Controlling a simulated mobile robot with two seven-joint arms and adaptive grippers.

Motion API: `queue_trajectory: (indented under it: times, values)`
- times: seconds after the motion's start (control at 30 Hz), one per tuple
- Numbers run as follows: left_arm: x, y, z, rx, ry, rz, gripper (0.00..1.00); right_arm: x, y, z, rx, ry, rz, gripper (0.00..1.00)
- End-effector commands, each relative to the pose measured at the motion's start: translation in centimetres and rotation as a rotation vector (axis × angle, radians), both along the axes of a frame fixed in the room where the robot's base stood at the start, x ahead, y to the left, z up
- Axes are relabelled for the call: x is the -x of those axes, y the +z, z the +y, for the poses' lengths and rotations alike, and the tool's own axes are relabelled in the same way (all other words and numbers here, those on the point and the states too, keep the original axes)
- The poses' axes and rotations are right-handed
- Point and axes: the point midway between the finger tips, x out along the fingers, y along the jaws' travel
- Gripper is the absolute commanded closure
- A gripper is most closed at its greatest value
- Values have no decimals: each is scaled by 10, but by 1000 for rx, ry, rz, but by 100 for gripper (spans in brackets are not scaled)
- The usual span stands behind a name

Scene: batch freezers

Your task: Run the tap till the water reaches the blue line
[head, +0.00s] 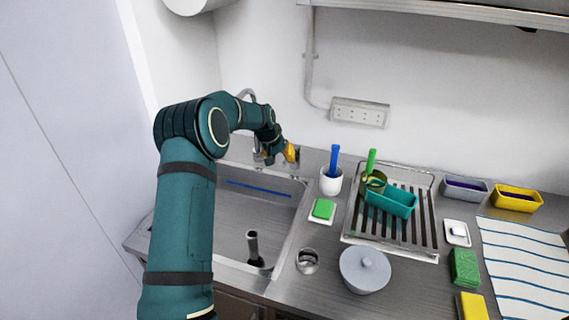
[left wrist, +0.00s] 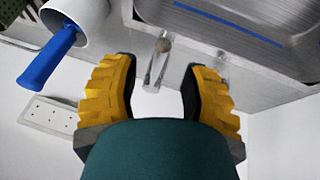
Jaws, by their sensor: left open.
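The steel sink (head: 225,236) is at the left of the counter, partly hidden by my left arm. A blue line (head: 258,188) runs along its far inner wall; it also shows in the left wrist view (left wrist: 230,22). No water surface can be made out. The tap (head: 246,93) stands behind the sink, its spout largely hidden by my arm. My left gripper (head: 290,152) is open near the tap's base. In the left wrist view a silver tap lever (left wrist: 157,62) lies between the open yellow fingers, apart from both. My right gripper is not in view.
A wall socket (head: 359,112) is above.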

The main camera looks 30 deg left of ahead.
Motion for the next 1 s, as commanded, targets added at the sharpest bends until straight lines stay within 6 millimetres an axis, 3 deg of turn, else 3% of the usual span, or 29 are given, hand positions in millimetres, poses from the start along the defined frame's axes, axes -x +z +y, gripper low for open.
queue_trajectory:
  times: [0.1, 0.3, 0.7, 0.83, 1.0]
  values:
    - [-8, -19, -2, 0, 0, 1, 55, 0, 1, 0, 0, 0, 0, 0]
    - [-17, -37, -3, 0, 0, 0, 55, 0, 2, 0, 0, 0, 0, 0]
    - [-19, -41, -3, 0, 0, -1, 56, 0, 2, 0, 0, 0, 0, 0]
    - [-19, -41, -3, 0, 0, -1, 100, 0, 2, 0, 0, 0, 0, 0]
    - [-19, -41, -3, 0, 0, -1, 100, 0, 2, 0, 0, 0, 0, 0]
